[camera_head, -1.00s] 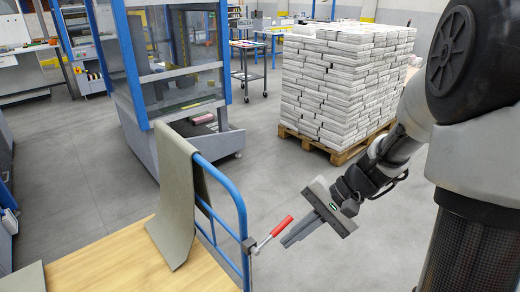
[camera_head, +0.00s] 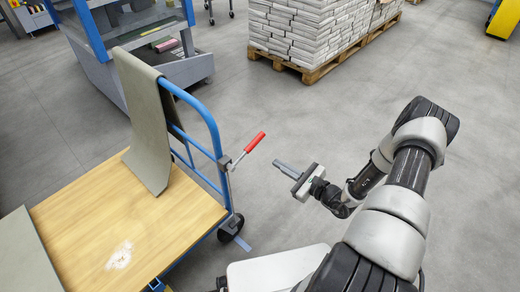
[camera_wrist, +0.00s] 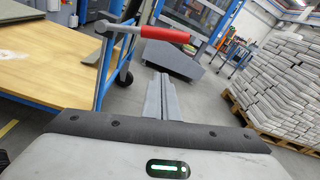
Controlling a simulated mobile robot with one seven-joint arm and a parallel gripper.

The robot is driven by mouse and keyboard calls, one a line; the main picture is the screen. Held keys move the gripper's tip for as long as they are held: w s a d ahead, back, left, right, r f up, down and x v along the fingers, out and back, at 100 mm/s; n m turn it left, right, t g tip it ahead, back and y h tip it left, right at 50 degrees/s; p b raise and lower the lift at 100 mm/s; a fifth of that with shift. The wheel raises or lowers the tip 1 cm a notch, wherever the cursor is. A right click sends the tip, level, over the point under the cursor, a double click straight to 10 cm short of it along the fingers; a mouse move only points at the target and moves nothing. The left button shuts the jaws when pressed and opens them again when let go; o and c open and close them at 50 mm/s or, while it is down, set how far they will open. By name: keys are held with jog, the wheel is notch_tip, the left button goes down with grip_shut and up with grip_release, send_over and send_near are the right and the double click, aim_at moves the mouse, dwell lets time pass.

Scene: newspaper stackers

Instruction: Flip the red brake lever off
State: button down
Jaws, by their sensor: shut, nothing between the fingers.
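The red brake lever (camera_head: 254,142) has a red grip on a metal rod, fixed to the blue tube handle (camera_head: 205,117) of a cart. Its grip points up and to the right in the head view. My gripper (camera_head: 277,164) is just right of and a little below the red grip, with its shut fingers pointing toward it; nothing is held. In the wrist view the red lever (camera_wrist: 165,35) lies across the top middle, beyond the fingertips of my gripper (camera_wrist: 160,75). I see a gap between fingers and lever.
The cart's wooden deck (camera_head: 95,210) carries a grey sheet (camera_head: 145,110) draped over the handle. A pallet of newspaper stacks (camera_head: 300,30) stands at the back. A blue-framed machine (camera_head: 100,40) is behind the cart.

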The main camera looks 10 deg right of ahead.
aim_at(247, 150)
jog(key=b+x, duration=0.2)
jog(key=x, duration=0.8)
jog(key=r, duration=0.2)
jog(key=s+r, duration=0.1)
jog(key=r, duration=0.1)
jog(key=shift+s+a, duration=0.1)
jog(key=shift+a, duration=0.15)
